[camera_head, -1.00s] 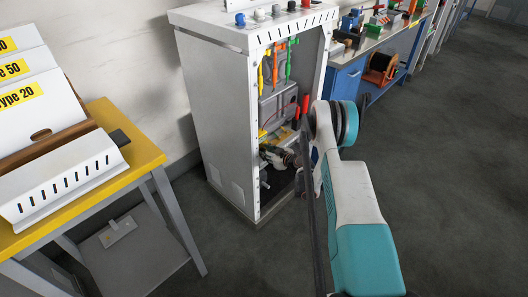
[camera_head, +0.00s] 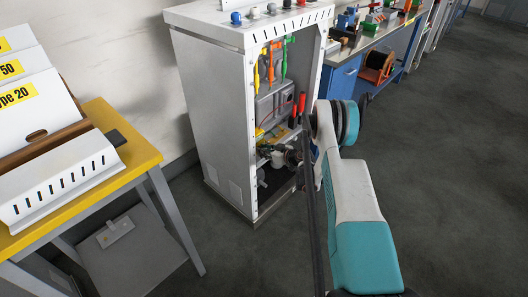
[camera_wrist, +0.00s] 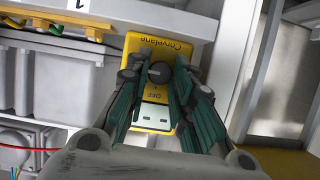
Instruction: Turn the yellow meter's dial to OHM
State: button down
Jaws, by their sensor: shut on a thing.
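The yellow meter (camera_wrist: 172,48) is in the middle of the wrist view, tilted a little, with its brand lettering upside down. Its dark round dial (camera_wrist: 159,72) is between the fingertips of my gripper (camera_wrist: 158,78). The fingers are shut on the dial from both sides. The word OFF (camera_wrist: 154,96) is readable on the meter's face just below the dial in this view; other markings are hidden by the fingers. I cannot tell where the dial points. In the head view my gripper (camera_head: 280,156) is inside the cabinet, partly behind my arm.
A yellow table (camera_head: 140,150) stands left; the floor to the right is clear.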

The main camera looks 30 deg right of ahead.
jog(key=c, duration=1.7)
grip_release()
jog(key=v, duration=0.7)
jog(key=shift+s+d+r, duration=0.1)
jog(key=shift+s, duration=0.1)
